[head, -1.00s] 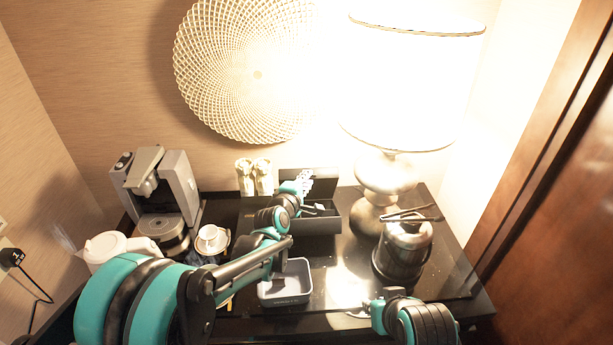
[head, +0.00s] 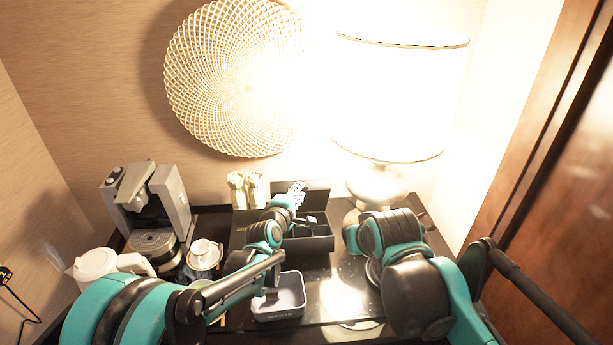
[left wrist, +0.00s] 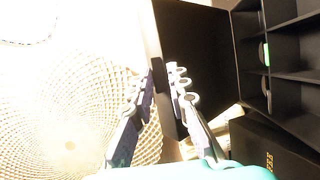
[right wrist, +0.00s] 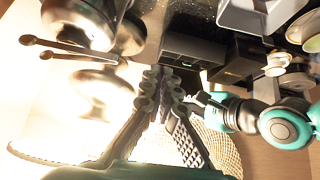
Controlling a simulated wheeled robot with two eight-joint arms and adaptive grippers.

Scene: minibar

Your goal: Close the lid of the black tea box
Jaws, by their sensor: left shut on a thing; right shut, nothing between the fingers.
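The black tea box (head: 318,243) stands on the dark counter with its lid (head: 318,190) raised at the back. In the left wrist view, the lid (left wrist: 195,50) stands beside the open compartments (left wrist: 285,60). My left gripper (head: 297,187) is shut on the lid's left edge; its fingertips also show in the left wrist view (left wrist: 164,72). My right gripper (right wrist: 162,80) is shut and empty, pointing toward the tea box (right wrist: 190,52) in the right wrist view. In the head view its fingers are hidden behind my right arm.
A lamp (head: 380,184) stands right of the box. A grey tray (head: 280,303) sits in front. A coffee machine (head: 148,210), kettle (head: 100,268) and cup (head: 203,251) are left. Two wrapped glasses (head: 246,190) stand behind left. Tongs (right wrist: 70,48) show in the right wrist view.

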